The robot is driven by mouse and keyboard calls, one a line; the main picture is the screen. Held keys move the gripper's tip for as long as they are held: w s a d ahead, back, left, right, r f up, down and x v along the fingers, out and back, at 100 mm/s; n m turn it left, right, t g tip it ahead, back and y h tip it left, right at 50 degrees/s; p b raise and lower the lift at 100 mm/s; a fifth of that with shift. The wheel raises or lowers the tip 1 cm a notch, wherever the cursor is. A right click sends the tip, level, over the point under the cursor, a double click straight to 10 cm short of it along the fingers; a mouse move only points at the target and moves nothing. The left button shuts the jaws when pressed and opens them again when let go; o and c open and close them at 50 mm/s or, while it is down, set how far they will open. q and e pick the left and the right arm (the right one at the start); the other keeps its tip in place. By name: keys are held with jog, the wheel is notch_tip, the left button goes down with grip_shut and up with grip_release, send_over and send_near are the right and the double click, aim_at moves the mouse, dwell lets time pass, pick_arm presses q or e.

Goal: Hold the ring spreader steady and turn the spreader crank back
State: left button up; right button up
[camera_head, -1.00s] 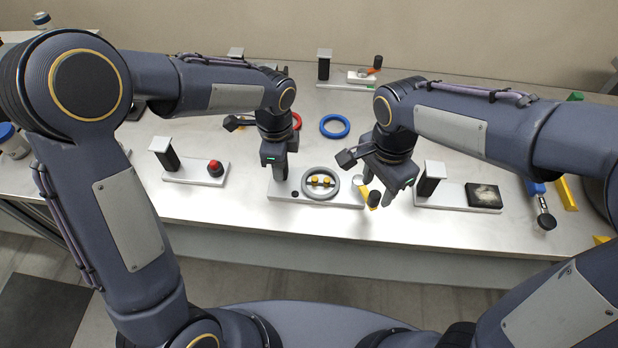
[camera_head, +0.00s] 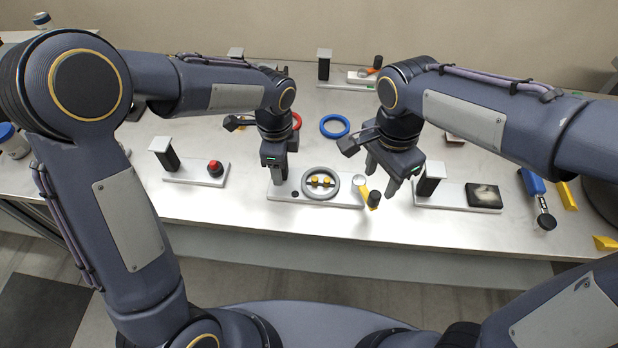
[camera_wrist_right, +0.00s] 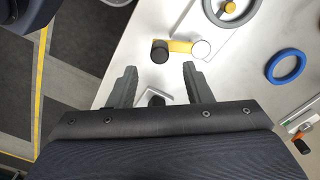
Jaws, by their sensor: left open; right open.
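The ring spreader is a grey ring (camera_head: 334,190) with yellow pegs inside, on a pale base plate (camera_head: 345,203); part of the ring also shows in the right wrist view (camera_wrist_right: 240,17). The spreader crank (camera_head: 363,191) is a yellow arm with a pale round hub and a black knob, at the base's right end. It also shows in the right wrist view (camera_wrist_right: 180,46), just beyond my fingertips. My left gripper (camera_head: 279,176) is open at the base's left end; contact is unclear. My right gripper (camera_head: 381,184) is open and empty beside the crank, apart from it.
A blue ring (camera_head: 335,126) lies behind the spreader, with a red ring (camera_head: 297,121) partly hidden by my left arm. A plate with a red knob (camera_head: 215,168) stands left. A fixture with a black pad (camera_head: 483,195) stands right, close to my right gripper.

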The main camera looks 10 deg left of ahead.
pick_arm(q)
notch_tip(320, 180, up, 12)
jog(key=shift+r, duration=0.1)
jog(key=shift+s+a, duration=0.15)
jog(key=shift+a, duration=0.1)
pick_arm(e)
jog(key=shift+d, duration=0.3)
pick_arm(q)
jog(key=s+a+r+n+t+h, duration=0.2)
jog(key=s+a+n, duration=0.5)
jog(key=s+n, duration=0.25)
jog(key=s+f+n+t+h, duration=0.1)
jog(key=s+f+n+t, duration=0.2)
jog(key=s+n, duration=0.7)
jog(key=shift+s+a+f+t+h, duration=0.3)
jog(key=shift+s+a+f+h, duration=0.15)
jog(key=shift+s, duration=0.3)
pick_arm(e)
jog(key=s+d+r+n+t+y, duration=0.1)
jog(key=s+d+n+t+y, duration=0.2)
jog(key=s+d+n, duration=0.6)
jog(key=s+d+t, duration=0.2)
jog(key=s, duration=0.3)
jog(key=shift+d+r+t+y, duration=0.15)
jog(key=shift+r+t+y, duration=0.1)
jog(key=shift+t+y, duration=0.15)
